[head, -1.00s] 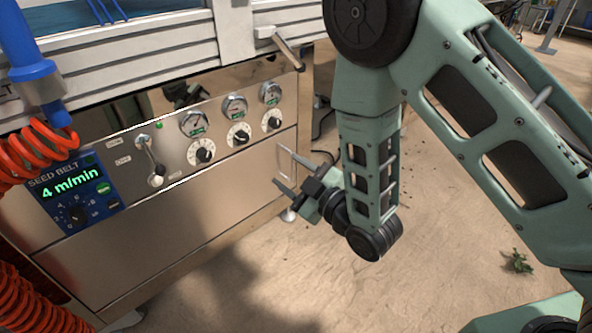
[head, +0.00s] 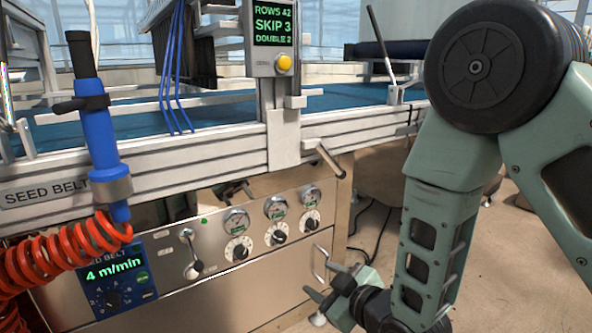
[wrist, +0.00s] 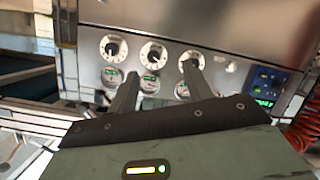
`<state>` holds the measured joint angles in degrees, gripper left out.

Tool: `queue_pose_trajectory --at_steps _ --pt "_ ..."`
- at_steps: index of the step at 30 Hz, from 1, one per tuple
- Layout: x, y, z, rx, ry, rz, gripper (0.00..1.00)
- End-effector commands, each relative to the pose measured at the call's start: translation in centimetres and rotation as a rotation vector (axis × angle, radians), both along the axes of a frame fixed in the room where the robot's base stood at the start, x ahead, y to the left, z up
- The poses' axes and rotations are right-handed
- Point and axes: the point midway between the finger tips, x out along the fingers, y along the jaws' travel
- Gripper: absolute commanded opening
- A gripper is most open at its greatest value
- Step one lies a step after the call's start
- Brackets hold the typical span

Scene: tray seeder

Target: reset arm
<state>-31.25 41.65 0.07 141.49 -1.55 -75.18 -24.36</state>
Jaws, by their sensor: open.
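My gripper (head: 322,280) is low in the head view, in front of the right end of the steel control panel (head: 215,285). Its two fingers are apart with nothing between them. In the wrist view my gripper (wrist: 160,88) also shows spread, empty fingers pointing toward the panel's dials and gauges. My folded green arm (head: 435,210) fills the right of the head view. The gripper's lower body is cut off by the bottom edge.
A lever (head: 194,262), several dials and gauges (head: 236,219), and a blue SEED BELT display (head: 115,280) reading 4 m/min are on the panel. A blue tool (head: 104,150) hangs left. Open floor (head: 375,245) lies right.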

Motion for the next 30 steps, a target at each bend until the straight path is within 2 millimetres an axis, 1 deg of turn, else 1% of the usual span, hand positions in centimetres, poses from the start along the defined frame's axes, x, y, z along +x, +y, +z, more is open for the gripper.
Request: queue_pose_trajectory --at_steps 1,5,8,11,17,18,21,27,29,30 --pt "-0.3 0.2 1.2 -0.002 0.064 -0.009 0.5" --pt "-2.3 0.4 2.3 -0.029 0.259 -0.028 0.5" --pt "-4.4 0.3 3.4 -0.059 0.407 -0.044 0.5" --pt "-7.1 -0.2 4.6 -0.098 0.549 -0.062 0.5" --pt "-13.6 -2.2 7.6 -0.207 0.813 -0.112 0.5" --pt "-14.9 -2.7 8.2 -0.232 0.859 -0.124 0.5" --pt "-17.9 -4.1 9.5 -0.293 0.958 -0.157 0.5" --pt "-23.2 -6.9 12.1 -0.408 1.108 -0.226 0.5" --pt "-24.7 -7.7 12.8 -0.444 1.145 -0.248 0.5" --pt "-25.4 -8.2 13.7 -0.46 1.165 -0.262 0.5"
